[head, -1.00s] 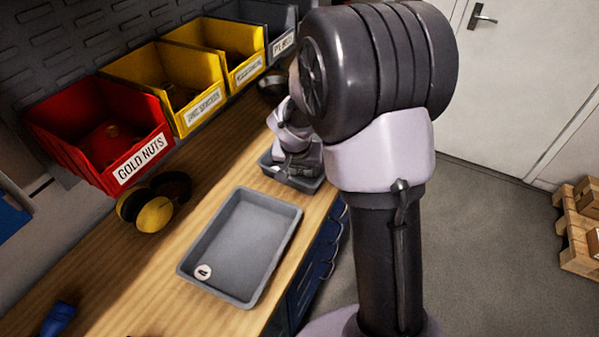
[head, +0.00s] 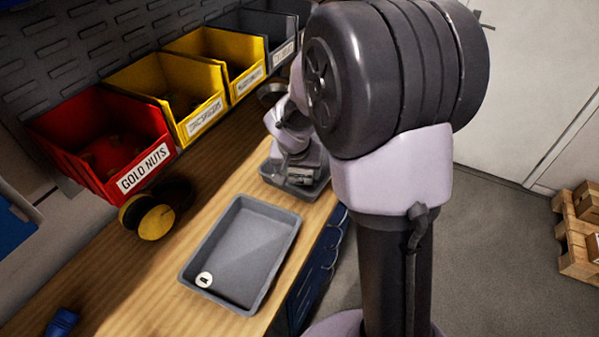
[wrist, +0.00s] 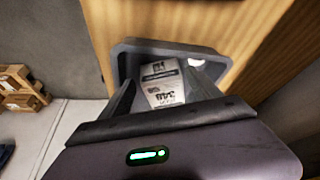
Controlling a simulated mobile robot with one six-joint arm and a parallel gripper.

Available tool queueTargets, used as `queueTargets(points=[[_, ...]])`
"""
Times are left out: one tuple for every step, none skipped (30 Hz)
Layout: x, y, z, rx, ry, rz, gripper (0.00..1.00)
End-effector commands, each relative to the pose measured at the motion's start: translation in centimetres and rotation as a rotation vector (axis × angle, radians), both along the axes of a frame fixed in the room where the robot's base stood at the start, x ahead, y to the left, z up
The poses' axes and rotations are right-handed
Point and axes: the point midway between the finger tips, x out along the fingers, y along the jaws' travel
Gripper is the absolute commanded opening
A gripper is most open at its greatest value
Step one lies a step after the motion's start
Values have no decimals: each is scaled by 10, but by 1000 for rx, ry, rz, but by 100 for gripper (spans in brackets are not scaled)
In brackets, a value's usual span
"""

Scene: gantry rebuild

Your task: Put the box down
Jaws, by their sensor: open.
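The box (wrist: 165,92), white with dark printed labels, shows in the wrist view inside a grey tray (wrist: 124,62). My gripper (wrist: 160,84) is open, with one finger on each side of the box. The lower part of the box is hidden behind my gripper. In the head view my gripper (head: 298,174) is low over the far grey tray (head: 315,192) on the wooden bench. The box cannot be made out clearly there.
An empty grey tray (head: 240,255) with a round white sticker lies nearer on the bench. Yellow-and-black earmuffs (head: 152,218) are left of it. Red (head: 105,140) and yellow bins (head: 165,90) hang along the wall. A pallet with boxes (head: 578,235) stands on the floor at right.

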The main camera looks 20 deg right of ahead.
Motion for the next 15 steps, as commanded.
queueTargets(points=[[-4,4,20,0,-4,0,72],[-7,5,28,1,-4,1,72],[-11,8,38,0,-2,0,72],[-13,9,45,0,-4,1,72],[-15,10,50,0,-2,0,72],[-18,12,57,0,-4,1,72],[-20,13,61,0,-2,0,72],[-21,14,65,1,-2,-1,72],[-23,15,69,1,-2,-1,72],[-24,16,71,1,-2,0,72],[-27,17,75,3,-3,1,72],[-34,21,84,8,-9,4,72],[-42,25,94,16,-17,8,72],[-53,31,107,27,-27,14,72],[-73,41,124,48,-42,25,72]])
